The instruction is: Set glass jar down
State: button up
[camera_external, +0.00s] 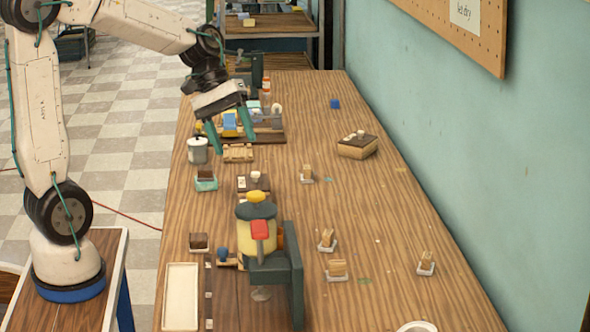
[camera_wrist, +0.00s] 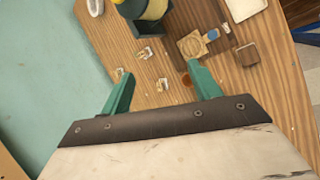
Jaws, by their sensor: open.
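My gripper (camera_external: 230,130) is open, its two teal fingers apart and pointing down above the far part of the wooden table. In the wrist view my gripper (camera_wrist: 160,80) has nothing between its fingers. A small grey lidded jar (camera_external: 198,150) stands upright on the table just left of and below the fingers in the external view, apart from them. I cannot tell whether it is the glass jar.
The yellow dispenser (camera_external: 258,222) with its dark stand is at the near middle. Several small soap holders (camera_external: 327,240) are scattered to its right. A white tray (camera_external: 181,297) lies at the near left. A brown box (camera_external: 357,146) sits at the right. Table between these is mostly clear.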

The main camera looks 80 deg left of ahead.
jog(key=s+d+m+g+y, duration=0.1)
jog(key=s+d+m+y, duration=0.1)
jog(key=s+d+m, duration=0.4)
jog(key=s+d+f+m+g+y, duration=0.1)
jog(key=s+d+m+y, duration=0.2)
jog(key=s, duration=1)
jog(key=shift+d+f+m, duration=0.3)
jog(key=shift+d+m, duration=1.25)
jog(key=shift+m, duration=0.65)
